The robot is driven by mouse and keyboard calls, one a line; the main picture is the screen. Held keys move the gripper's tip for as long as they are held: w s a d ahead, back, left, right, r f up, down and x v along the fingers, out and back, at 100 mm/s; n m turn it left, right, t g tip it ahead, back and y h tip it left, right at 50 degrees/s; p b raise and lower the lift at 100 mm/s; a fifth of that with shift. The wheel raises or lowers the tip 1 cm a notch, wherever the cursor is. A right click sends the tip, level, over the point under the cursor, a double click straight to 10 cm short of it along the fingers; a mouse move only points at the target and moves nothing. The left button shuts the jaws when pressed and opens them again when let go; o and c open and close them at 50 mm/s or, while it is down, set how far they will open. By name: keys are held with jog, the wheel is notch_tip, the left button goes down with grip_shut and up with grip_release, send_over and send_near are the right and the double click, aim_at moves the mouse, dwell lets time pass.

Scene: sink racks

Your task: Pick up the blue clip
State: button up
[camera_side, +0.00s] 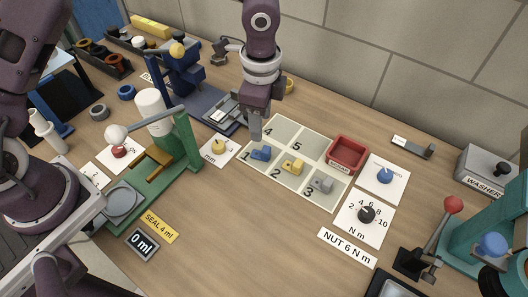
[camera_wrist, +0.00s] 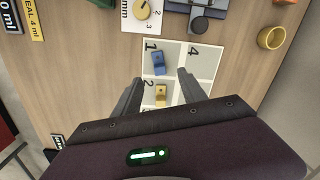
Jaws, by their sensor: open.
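The blue clip (camera_side: 261,153) lies on square 1 of the numbered mat (camera_side: 285,130). It also shows in the wrist view (camera_wrist: 158,63), just beyond the fingertips and between their lines. My gripper (camera_side: 256,130) is above the mat's far left part, over and slightly behind the blue clip. In the wrist view my gripper (camera_wrist: 158,80) has its two fingers spread apart, with nothing held between them. A yellow clip (camera_side: 293,167) lies on square 2, and in the wrist view (camera_wrist: 161,95) it sits between the fingers, lower in the picture.
A grey clip (camera_side: 322,185) lies on square 3. Squares 4 and 5 are bare. A red tray (camera_side: 348,153) stands right of the mat. A yellow dial (camera_side: 219,146) on a white card is left of it. A blue press (camera_side: 185,80) stands behind left, and a green stand (camera_side: 187,140) farther left.

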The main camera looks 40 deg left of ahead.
aim_at(269, 150)
jog(key=f, duration=0.1)
jog(key=d+f, duration=0.2)
jog(key=shift+w+f+m, duration=0.2)
jog(key=shift+w+m, duration=0.1)
notch_tip(269, 150, down, 7)
jog(key=shift+w+a+r, duration=0.1)
jog(key=shift+w+a, duration=0.05)
grip_shut()
